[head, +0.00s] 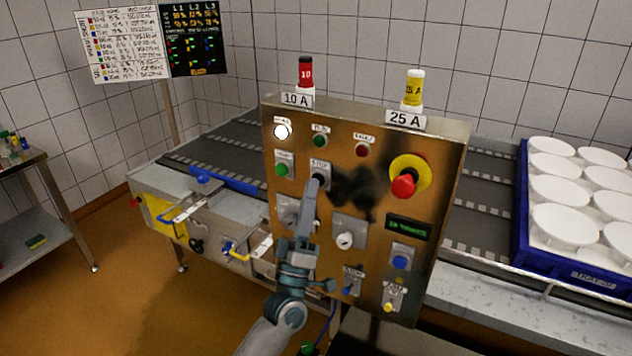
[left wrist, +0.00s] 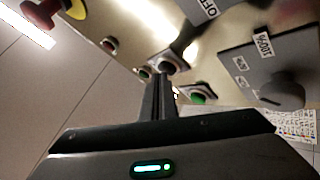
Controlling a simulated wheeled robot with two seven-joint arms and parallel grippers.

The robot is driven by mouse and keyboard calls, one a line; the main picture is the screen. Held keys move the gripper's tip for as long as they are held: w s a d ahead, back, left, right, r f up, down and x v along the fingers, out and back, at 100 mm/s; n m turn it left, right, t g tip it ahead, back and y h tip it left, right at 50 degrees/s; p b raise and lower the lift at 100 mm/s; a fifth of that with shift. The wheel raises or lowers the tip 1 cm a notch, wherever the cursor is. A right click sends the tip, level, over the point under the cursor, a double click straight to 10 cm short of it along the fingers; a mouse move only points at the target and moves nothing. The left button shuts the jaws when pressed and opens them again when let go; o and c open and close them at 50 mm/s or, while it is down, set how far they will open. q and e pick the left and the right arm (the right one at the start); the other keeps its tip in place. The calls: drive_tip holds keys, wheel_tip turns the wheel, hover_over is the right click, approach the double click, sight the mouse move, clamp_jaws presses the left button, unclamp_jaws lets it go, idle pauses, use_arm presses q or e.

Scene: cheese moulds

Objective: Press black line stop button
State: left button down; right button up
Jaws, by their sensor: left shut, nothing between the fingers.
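The black line stop button sits on a grey plate (head: 320,167) labelled STOP on the metal control panel (head: 385,160); my fingertips cover most of it in the head view. The dark button (left wrist: 169,67) shows in the left wrist view just beyond the fingertips. My left gripper (head: 317,183) is shut and empty, with its tips pointing at the button. Its closed fingers (left wrist: 160,88) also show in the left wrist view. I cannot tell whether the tips touch the button or whether it is pressed in. My right gripper is not in view.
A green button (head: 282,169) is left of the stop button. A red emergency knob (head: 404,186) on a yellow disc is to the right. Knobs and a blue button (head: 400,262) lie lower. A conveyor (head: 235,142) runs behind; a blue crate (head: 521,200) of white moulds stands right.

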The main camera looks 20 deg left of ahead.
use_arm(q)
drive_tip(key=shift+w, duration=0.1)
idle(0.6)
drive_tip(key=shift+s, duration=0.9)
drive_tip(key=shift+p, duration=0.3)
drive_tip(key=s, duration=0.3)
drive_tip(key=s+p, duration=0.1)
drive_tip(key=s, duration=0.1)
drive_tip(key=shift+a, duration=0.25)
idle(0.4)
